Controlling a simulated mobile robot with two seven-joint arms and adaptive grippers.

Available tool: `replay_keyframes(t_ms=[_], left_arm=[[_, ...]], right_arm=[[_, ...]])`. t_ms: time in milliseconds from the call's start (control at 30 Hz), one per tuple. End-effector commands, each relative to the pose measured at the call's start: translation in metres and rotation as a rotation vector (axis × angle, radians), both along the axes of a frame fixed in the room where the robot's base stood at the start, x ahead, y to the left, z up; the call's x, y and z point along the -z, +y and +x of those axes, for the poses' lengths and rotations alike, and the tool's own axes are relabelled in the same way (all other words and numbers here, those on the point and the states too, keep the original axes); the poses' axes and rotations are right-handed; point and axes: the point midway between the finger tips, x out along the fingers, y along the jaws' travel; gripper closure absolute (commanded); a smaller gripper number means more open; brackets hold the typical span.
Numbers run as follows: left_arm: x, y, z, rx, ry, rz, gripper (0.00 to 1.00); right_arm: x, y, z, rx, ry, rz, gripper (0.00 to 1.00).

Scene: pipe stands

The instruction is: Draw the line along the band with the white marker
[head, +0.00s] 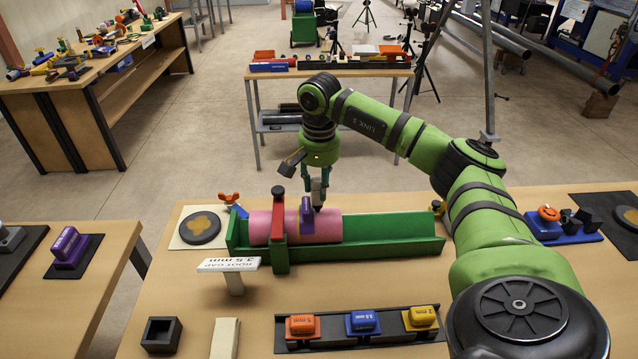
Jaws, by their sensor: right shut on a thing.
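A pink pipe (327,228) lies in a green trough stand (390,236), with a red clamp (278,226) across it. A purple band (306,214) wraps the pipe just right of the clamp. My right gripper (317,184) points down above the pipe, shut on a pale, whitish piece that looks like the white marker (317,196). Its lower end is at the top of the pipe by the band's right side; I cannot tell whether it touches. No drawn line is clear at this size. My left gripper is not in view.
A sign reading "ROOT GAP 3.5 mm" (229,265) stands in front of the trough. A black rack (388,341) holds orange, blue and yellow blocks. A dark round disc (200,227) on a pale plate lies left. The table is clear between sign and rack.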

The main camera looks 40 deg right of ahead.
Motion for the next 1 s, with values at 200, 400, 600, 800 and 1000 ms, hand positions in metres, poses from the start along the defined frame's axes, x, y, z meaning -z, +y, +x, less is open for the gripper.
replay_keyframes(t_ms=[200,400,600,800,1000], left_arm=[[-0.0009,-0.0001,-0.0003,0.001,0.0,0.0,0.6],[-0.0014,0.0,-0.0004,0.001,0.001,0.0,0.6],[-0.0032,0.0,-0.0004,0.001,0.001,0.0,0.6],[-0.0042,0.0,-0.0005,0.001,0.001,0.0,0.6],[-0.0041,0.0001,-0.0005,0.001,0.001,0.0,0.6]], right_arm=[[0.001,-0.0024,0.003,0.0,0.0,0.0,0.97],[0.0022,-0.0038,0.0052,-0.001,0.0,0.0,0.97],[0.001,-0.0021,0.0023,-0.001,0.001,-0.001,0.97],[0.0004,0.0005,-0.0004,0.0,0.001,-0.001,0.97],[0.0008,0.0026,-0.0029,-0.002,0.001,0.001,0.97]])
